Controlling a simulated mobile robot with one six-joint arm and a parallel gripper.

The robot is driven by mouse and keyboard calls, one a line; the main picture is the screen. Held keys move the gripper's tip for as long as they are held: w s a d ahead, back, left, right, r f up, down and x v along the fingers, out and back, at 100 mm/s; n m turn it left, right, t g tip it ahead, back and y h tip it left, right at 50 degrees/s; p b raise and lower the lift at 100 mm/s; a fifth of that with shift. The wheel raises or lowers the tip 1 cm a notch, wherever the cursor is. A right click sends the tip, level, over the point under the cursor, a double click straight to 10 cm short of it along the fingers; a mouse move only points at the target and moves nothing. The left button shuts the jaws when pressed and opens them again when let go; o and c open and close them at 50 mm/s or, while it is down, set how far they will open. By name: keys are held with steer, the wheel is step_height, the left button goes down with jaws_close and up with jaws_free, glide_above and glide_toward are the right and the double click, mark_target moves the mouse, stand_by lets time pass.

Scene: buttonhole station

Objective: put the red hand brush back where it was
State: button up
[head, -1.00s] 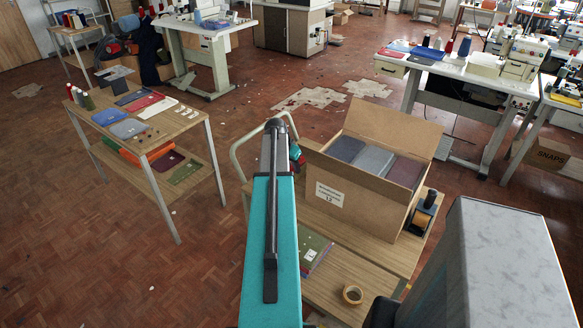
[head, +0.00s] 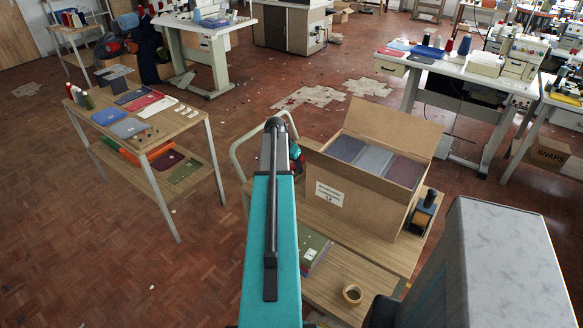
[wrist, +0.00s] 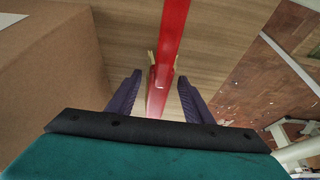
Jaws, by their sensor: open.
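The red hand brush (wrist: 171,35) shows in the wrist view as a long red bar, running from the top edge down between my fingers. Pale bits like bristles stick out beside its lower part. It lies on or just above a wooden top (wrist: 120,50); I cannot tell which. My gripper (wrist: 160,76) is open, with one purple finger on each side of the brush and a gap on both sides.
A cardboard box (head: 335,195) holding folded cloth stands on the wooden trolley (head: 335,275), close on the left in the wrist view (wrist: 45,70). A tape roll (head: 352,294) and a tape dispenser (head: 423,214) are on the trolley. A side table (head: 150,137) stands to the left.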

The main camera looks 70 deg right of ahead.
steer(key=b+v, duration=0.3)
steer(key=v, duration=0.9)
steer(key=shift+r, duration=0.2)
stand_by(0.7)
